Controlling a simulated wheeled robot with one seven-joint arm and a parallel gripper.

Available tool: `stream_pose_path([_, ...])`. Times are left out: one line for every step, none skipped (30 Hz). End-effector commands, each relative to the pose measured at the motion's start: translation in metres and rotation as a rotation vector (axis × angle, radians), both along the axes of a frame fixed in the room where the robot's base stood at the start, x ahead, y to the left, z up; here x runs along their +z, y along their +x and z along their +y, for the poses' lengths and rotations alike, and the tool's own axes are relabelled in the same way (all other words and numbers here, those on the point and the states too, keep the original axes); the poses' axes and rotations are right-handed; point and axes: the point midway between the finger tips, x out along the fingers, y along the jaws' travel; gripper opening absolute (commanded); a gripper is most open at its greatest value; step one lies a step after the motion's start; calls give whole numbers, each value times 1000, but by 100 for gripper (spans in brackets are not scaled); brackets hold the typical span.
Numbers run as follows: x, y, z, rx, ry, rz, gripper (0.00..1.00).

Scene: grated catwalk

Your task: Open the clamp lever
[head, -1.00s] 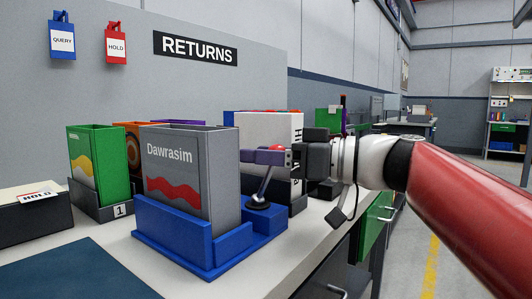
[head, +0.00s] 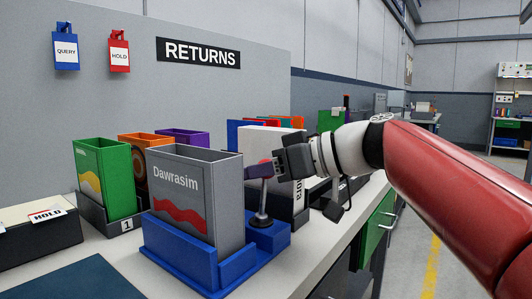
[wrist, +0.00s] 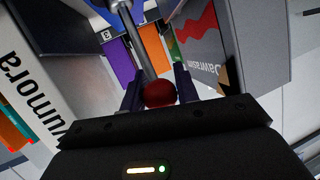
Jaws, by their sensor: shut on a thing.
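The clamp lever (head: 263,200) is a metal rod rising from a round pivot on the blue clamp base (head: 268,237). It stands close to upright in the head view. Its red ball knob (wrist: 160,93) shows in the wrist view between my two fingers. My gripper (head: 262,171) is shut on the knob, and the fingers mostly hide it in the head view. The blue fixture (head: 185,250) holds a grey box labelled Dawrasim (head: 182,185), just left of the lever.
A white box (head: 265,143) stands close behind my gripper. Green (head: 105,180), orange and purple boxes stand behind the grey one. A black box with a HOLD card (head: 35,240) sits at the left. A dark blue mat (head: 75,282) lies on the front of the bench.

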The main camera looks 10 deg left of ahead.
Motion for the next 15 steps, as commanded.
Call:
stream_pose_path([6, 1, 4, 2, -29, 13, 8])
stream_pose_path([5, 2, 6, 1, -45, 19, 8])
stream_pose_path([0, 4, 10, 2, -59, 26, 8])
stream_pose_path([-4, 5, 12, 1, -59, 24, 8])
stream_pose_path([-5, 5, 13, 0, -58, 24, 8])
stream_pose_path([-4, 6, 14, -1, -57, 24, 8])
stream_pose_path([-4, 6, 15, -1, -57, 24, 8])
stream_pose_path([-3, 6, 15, -1, -57, 24, 8])
stream_pose_path([-3, 6, 15, -1, -57, 24, 8])
stream_pose_path([-3, 6, 15, -1, -57, 24, 8])
stream_pose_path([-3, 6, 15, -1, -57, 24, 8])
stream_pose_path([-3, 6, 15, 0, -57, 25, 8])
stream_pose_path([-4, 6, 15, 0, -57, 25, 8])
stream_pose_path([-4, 6, 15, 0, -57, 26, 8])
stream_pose_path([-4, 6, 15, 0, -57, 26, 32])
